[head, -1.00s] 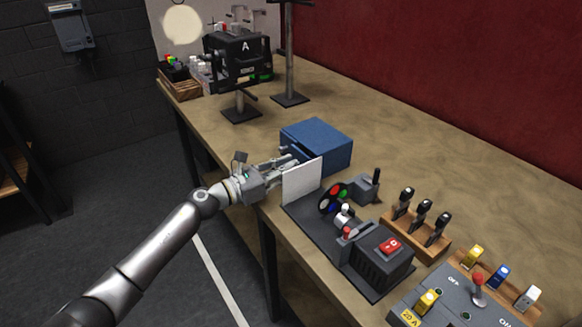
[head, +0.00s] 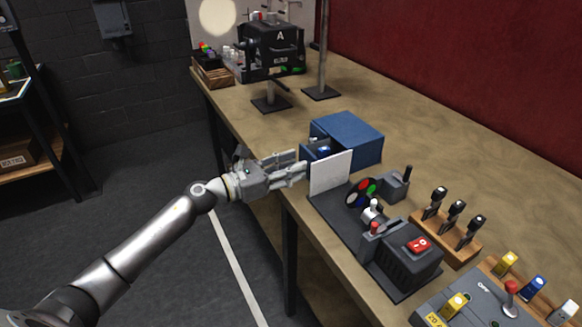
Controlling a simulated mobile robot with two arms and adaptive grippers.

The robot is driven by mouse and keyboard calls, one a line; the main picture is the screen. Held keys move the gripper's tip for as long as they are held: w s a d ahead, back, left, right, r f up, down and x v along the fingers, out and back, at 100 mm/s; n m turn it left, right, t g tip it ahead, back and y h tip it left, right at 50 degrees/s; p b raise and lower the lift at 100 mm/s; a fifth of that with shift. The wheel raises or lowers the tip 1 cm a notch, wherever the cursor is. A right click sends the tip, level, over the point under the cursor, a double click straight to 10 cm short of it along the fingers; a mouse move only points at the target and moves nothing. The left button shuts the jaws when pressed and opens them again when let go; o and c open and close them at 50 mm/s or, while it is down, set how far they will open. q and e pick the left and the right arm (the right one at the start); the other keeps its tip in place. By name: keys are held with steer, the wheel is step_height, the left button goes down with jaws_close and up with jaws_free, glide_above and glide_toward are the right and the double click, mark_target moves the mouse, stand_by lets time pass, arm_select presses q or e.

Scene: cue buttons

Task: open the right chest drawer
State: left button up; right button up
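A blue chest (head: 350,138) stands on the workbench, near its front edge. Its drawer (head: 318,152) is out toward the left, and a small bright blue thing shows inside it. A white upright panel (head: 331,173) in front hides part of the drawer. My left gripper (head: 303,168) is at the drawer's front end, its fingers pointing right toward it. The fingertips are close to the drawer front and the panel's left edge; whether they hold a handle is not clear. My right gripper is not in view.
A dark device with coloured discs and a red switch (head: 418,245) stands in front of the chest. A wooden rack (head: 446,236) with black-handled pieces is to the right. A stand's base (head: 271,103) is behind. The benchtop right of the chest is clear.

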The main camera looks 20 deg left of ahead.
arm_select(q)
steer(key=shift+f, duration=0.1)
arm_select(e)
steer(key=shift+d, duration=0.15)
arm_select(q)
steer(key=shift+s+a+f, duration=0.1)
steer(key=shift+s+a, duration=0.3)
steer(key=shift+s, duration=0.1)
steer(key=v, duration=1)
steer(key=shift+s+a, duration=0.25)
steer(key=shift+s, duration=0.05)
